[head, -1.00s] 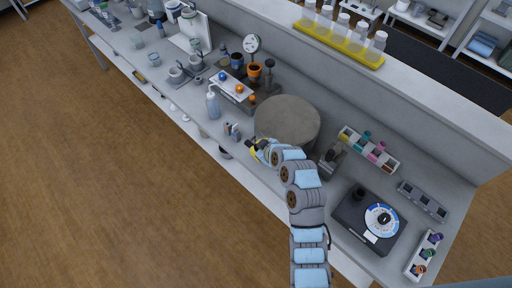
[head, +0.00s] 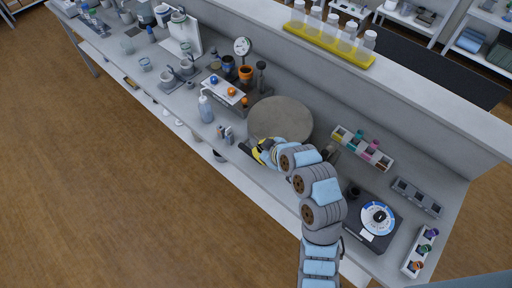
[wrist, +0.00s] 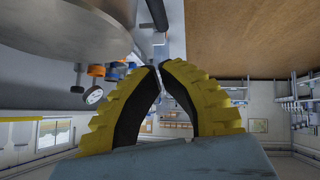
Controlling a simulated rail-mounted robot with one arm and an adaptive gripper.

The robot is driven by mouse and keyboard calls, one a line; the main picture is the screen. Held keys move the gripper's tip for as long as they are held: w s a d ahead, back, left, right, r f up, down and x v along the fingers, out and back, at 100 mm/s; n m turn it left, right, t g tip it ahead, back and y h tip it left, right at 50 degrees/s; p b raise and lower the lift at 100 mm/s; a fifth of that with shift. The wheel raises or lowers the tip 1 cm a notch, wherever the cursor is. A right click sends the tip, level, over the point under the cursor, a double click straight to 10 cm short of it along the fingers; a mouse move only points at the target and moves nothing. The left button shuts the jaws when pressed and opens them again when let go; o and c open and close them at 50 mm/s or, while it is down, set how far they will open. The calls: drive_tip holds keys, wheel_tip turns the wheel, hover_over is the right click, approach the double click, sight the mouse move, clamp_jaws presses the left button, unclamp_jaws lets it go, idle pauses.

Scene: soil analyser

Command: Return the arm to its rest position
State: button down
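My gripper (head: 256,151) is at the front edge of the bench, just in front of the large round grey disc (head: 280,120), with my arm reaching in from the lower right. In the wrist view the two yellow fingers with black inner pads lean together, and the tips of my gripper (wrist: 157,66) meet or almost meet. Nothing shows between them. The disc's grey underside or rim (wrist: 70,30) fills the upper left of the wrist view.
The bench (head: 190,110) holds a wash bottle (head: 206,110), a dial gauge (head: 242,47), a rack of coloured vials (head: 362,148) and a dark device with a blue-white dial (head: 366,222). A yellow bottle tray (head: 330,46) stands on the upper shelf. Open floor (head: 110,190) lies in front.

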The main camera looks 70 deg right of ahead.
drive_tip(key=shift+s+a+r, duration=0.25)
drive_tip(key=shift+s+r, duration=0.15)
drive_tip(key=shift+r, duration=0.05)
